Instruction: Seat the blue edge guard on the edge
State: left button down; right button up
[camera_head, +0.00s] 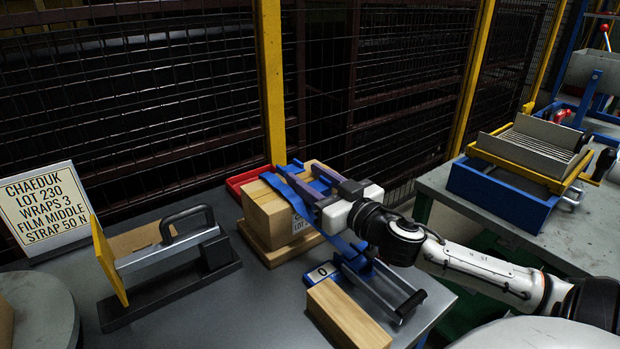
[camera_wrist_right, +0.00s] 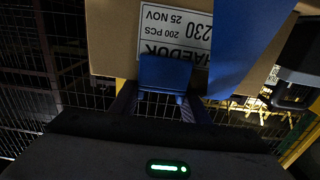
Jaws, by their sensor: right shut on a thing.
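The blue edge guard (camera_wrist_right: 163,74) is between the fingers of my right gripper (camera_wrist_right: 161,106) in the wrist view. It overlaps the edge of the labelled carton (camera_wrist_right: 120,38); I cannot tell if it touches. A blue strap (camera_wrist_right: 232,45) crosses the carton just right of the guard. In the head view the carton (camera_head: 268,214) stands on a wooden pallet (camera_head: 275,253). My right gripper (camera_head: 318,194), shut on the guard, reaches over the carton's right side. The gripper and strap make the guard hard to pick out there. My left gripper is out of view.
A strapping tool with rails (camera_head: 385,287), a "0" readout (camera_head: 320,273) and a wooden block (camera_head: 345,316) are at the front right. A handled tool (camera_head: 185,225) and sign (camera_head: 42,205) stand left. A red tray (camera_head: 238,183) and mesh fence are behind.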

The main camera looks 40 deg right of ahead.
jog(key=shift+f, duration=0.2)
jog(key=o, duration=1)
jog(key=shift+o, duration=0.2)
jog(key=shift+f+b, duration=0.15)
jog(key=shift+b, duration=0.4)
jog(key=s+r+p, duration=0.1)
jog(key=s, duration=0.6)
jog(key=shift+s+p, duration=0.3)
jog(key=shift+p, duration=0.05)
